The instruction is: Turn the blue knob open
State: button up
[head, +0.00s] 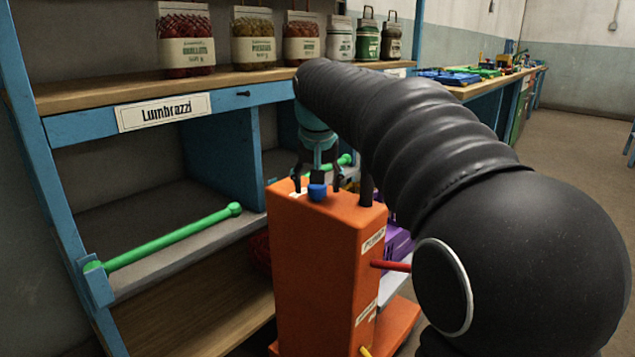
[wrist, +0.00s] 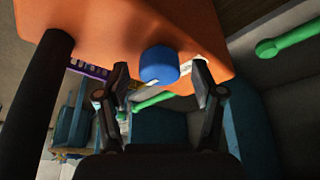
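The blue knob (head: 317,192) is a small round knob on the top of an upright orange box (head: 318,262). In the wrist view the blue knob (wrist: 159,65) shows between the two dark fingers, with a gap on each side. My gripper (head: 316,181) is over the box top, close to the knob. It is open, with nothing held in the wrist view (wrist: 162,70). How far the fingertips are from the knob in height is hard to tell. A small white label on the box top is partly hidden by a finger.
A black post (head: 366,188) stands on the box top near the knob. A red rod (head: 391,265) sticks out from the box side. A blue shelf with jars (head: 186,40) on its wooden top and a green bar (head: 165,238) stands behind. Open floor lies right.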

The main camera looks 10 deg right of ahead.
jog(key=d+v, duration=0.1)
jog(key=v, duration=1.1)
jog(key=shift+a, duration=0.45)
